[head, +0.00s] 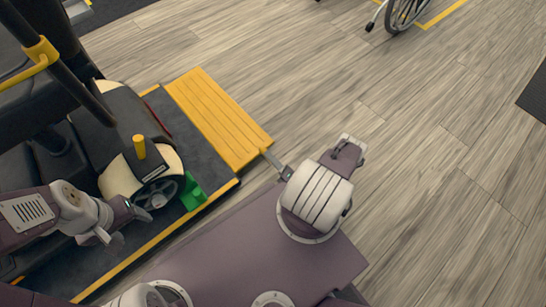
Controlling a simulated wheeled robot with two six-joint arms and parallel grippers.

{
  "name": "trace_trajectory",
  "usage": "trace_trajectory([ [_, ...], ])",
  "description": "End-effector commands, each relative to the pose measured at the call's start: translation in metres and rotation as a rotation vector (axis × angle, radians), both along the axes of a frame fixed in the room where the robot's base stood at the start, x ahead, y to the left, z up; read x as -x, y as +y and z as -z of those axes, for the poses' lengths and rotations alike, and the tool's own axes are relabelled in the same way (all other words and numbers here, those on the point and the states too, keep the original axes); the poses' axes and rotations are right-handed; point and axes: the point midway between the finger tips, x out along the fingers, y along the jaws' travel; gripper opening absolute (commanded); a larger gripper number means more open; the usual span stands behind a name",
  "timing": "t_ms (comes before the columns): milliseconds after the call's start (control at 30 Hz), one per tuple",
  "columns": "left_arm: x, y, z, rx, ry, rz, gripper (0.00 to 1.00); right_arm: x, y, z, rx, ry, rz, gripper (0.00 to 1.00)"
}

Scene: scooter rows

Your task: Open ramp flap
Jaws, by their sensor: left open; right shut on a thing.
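The ramp flap (218,118) is a yellow ribbed panel along the right edge of a dark platform (207,161). It extends out over the floor; whether it lies flat or is slightly raised is hard to tell. My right gripper (269,155) is at the flap's near right corner, shut on its edge. Most of that gripper is hidden behind my arm. My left gripper (112,226) is open and empty above the platform, left of a green wedge.
A dark scooter (115,125) stands on the platform, its wheel (157,192) beside the green wedge (194,195). A wheelchair (402,12) stands at the top. Wooden floor beyond the flap is clear.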

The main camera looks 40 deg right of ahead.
Motion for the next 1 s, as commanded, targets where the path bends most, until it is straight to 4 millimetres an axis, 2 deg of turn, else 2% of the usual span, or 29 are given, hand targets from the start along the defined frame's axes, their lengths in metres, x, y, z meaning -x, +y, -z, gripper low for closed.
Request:
trace_trajectory([
  [200, 0.0000, 0.0000, 0.0068, 0.000, 0.000, 0.000, 0.65, -0.0002, -0.0008, 0.0068, 0.004, -0.004, 0.001, 0.00],
  [700, -0.0001, 0.0000, 0.0074, 0.000, 0.000, 0.000, 0.65, -0.0002, -0.0012, 0.0074, 0.005, -0.004, 0.003, 0.00],
  [733, -0.0001, 0.0000, 0.0074, 0.000, 0.000, 0.000, 0.65, -0.0002, -0.0012, 0.0074, 0.005, -0.004, 0.003, 0.31],
  [800, -0.0001, 0.0000, 0.0074, 0.000, 0.000, 0.000, 0.65, -0.0002, -0.0011, 0.0076, 0.004, -0.003, 0.002, 0.47],
  [1000, 0.0000, 0.0000, 0.0075, 0.000, 0.000, 0.000, 0.65, -0.0002, -0.0007, 0.0081, 0.003, -0.002, 0.002, 0.47],
])
